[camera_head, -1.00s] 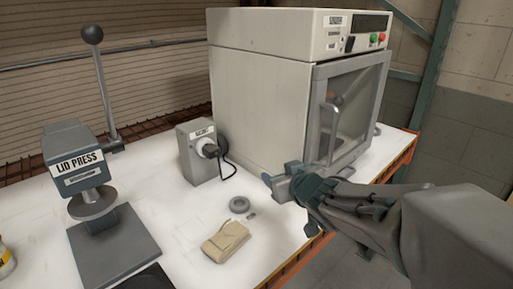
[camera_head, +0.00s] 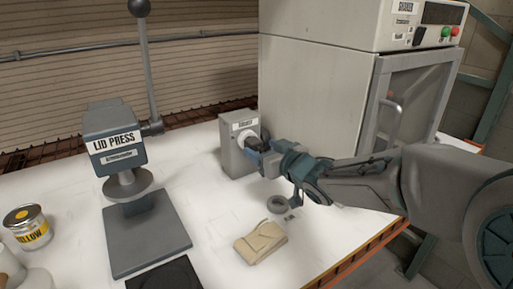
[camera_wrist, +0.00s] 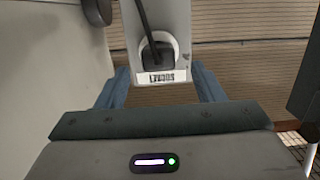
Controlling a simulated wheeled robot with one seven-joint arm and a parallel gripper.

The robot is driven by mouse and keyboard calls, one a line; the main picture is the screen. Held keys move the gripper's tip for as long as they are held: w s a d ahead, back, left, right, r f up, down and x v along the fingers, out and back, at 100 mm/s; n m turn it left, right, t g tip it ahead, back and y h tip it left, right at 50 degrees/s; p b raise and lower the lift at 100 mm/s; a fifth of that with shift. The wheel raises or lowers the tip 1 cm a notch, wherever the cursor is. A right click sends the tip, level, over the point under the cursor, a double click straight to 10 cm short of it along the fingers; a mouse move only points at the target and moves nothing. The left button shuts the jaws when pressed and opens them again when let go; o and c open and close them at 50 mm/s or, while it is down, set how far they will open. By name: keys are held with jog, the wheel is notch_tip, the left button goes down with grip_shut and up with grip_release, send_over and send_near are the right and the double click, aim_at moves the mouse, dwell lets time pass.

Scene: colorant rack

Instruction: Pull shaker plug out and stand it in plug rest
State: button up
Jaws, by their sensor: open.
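The grey socket box (camera_head: 237,146) stands on the table beside the shaker cabinet (camera_head: 318,100). In the wrist view the black shaker plug (camera_wrist: 157,55) sits in the box's round white socket (camera_wrist: 172,42), with its cord running from it. In the head view my gripper largely hides the plug. My gripper (camera_head: 262,157) is open in front of the socket box. In the wrist view its two blue fingers are apart, one on each side of the plug; contact cannot be told. A small grey ring (camera_head: 281,204), perhaps the plug rest, lies on the table below my gripper.
A folded tan cloth (camera_head: 261,242) lies near the front edge. A dark mat (camera_head: 165,274) lies at the front. The white table between press and cloth is clear.

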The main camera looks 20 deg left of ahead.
aim_at(258, 146)
jog(key=shift+x, duration=2.35)
jog(key=shift+d, duration=0.1)
jog(key=c, duration=1.1)
jog(key=shift+d, duration=0.1)
jog(key=shift+s+d, duration=0.2)
jog(key=shift+s, duration=0.05)
jog(key=shift+s+d, duration=0.15)
jog(key=shift+d, duration=0.1)
jog(key=shift+f+p+v, duration=0.1)
jog(key=shift+p+v, duration=0.2)
jog(key=shift+v, duration=0.45)
jog(key=shift+f+p+v, duration=0.15)
jog(key=shift+p+v, duration=0.15)
jog(key=shift+v, duration=0.45)
jog(key=shift+s, duration=0.1)
